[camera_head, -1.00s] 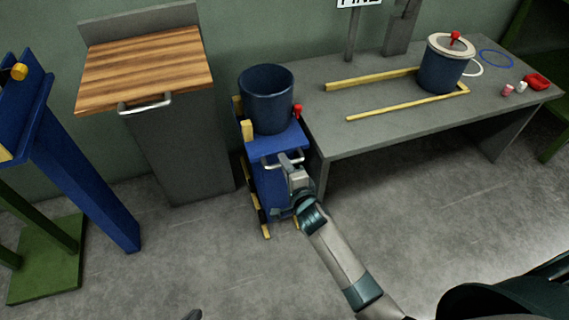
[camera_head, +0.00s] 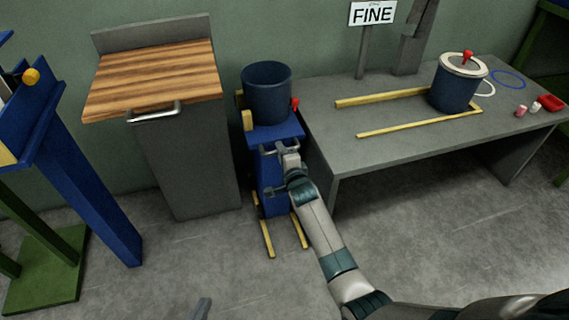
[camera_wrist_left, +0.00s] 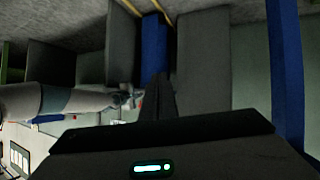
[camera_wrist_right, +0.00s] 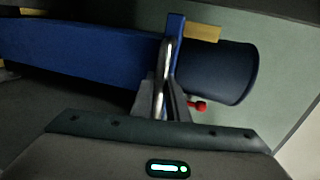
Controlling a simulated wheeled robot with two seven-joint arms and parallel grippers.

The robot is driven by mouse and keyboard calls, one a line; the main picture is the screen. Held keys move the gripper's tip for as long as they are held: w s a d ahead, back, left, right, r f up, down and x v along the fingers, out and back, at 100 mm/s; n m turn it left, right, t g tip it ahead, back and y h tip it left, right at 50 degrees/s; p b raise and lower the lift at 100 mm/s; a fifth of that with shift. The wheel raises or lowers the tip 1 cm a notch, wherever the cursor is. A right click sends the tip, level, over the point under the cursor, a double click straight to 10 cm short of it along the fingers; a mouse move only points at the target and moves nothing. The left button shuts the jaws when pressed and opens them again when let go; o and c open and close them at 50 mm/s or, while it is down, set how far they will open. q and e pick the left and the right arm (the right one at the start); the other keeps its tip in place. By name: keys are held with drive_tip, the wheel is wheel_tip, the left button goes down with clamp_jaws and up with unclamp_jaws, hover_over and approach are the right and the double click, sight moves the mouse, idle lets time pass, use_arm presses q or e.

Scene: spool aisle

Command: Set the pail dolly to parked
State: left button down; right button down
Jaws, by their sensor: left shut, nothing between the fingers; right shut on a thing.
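The pail dolly (camera_head: 270,183) is a blue cart bearing a dark blue pail (camera_head: 268,95), with a red knob (camera_head: 295,104) at its right side. It stands between the wooden-topped cabinet and the grey table, with yellow floor strips (camera_head: 267,238) extending out in front. My right gripper (camera_head: 291,158) is shut on the dolly's metal handle (camera_wrist_right: 161,82); the pail (camera_wrist_right: 218,72) also shows in the right wrist view. My left gripper (camera_head: 203,308) shows only at the bottom of the head view, away from the dolly. Its closed fingers (camera_wrist_left: 158,98) are empty in the left wrist view.
The cabinet (camera_head: 190,155) stands close on the dolly's left, the grey table (camera_head: 400,145) close on its right. A lidded pail (camera_head: 456,88) and yellow rails lie on the table. A blue post (camera_head: 95,195) stands at left. The front floor is clear.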

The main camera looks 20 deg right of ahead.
use_arm(q)
drive_tip(key=shift+w+d+r+t, duration=0.25)
drive_tip(key=shift+r+t, duration=0.1)
drive_tip(key=shift+r, duration=0.1)
drive_tip(key=shift+w+d+r+t, duration=0.1)
drive_tip(key=shift+w+r+t, duration=0.1)
drive_tip(key=shift+r+t, duration=0.2)
use_arm(e)
drive_tip(key=shift+w+r, duration=0.15)
drive_tip(key=shift+w, duration=0.6)
drive_tip(key=c, duration=1.8)
unclamp_jaws()
drive_tip(key=shift+o, duration=0.3)
drive_tip(key=shift+w+f, duration=0.15)
drive_tip(key=shift+f, duration=0.05)
use_arm(q)
drive_tip(key=shift+w, duration=0.15)
use_arm(e)
drive_tip(key=shift+r, duration=0.1)
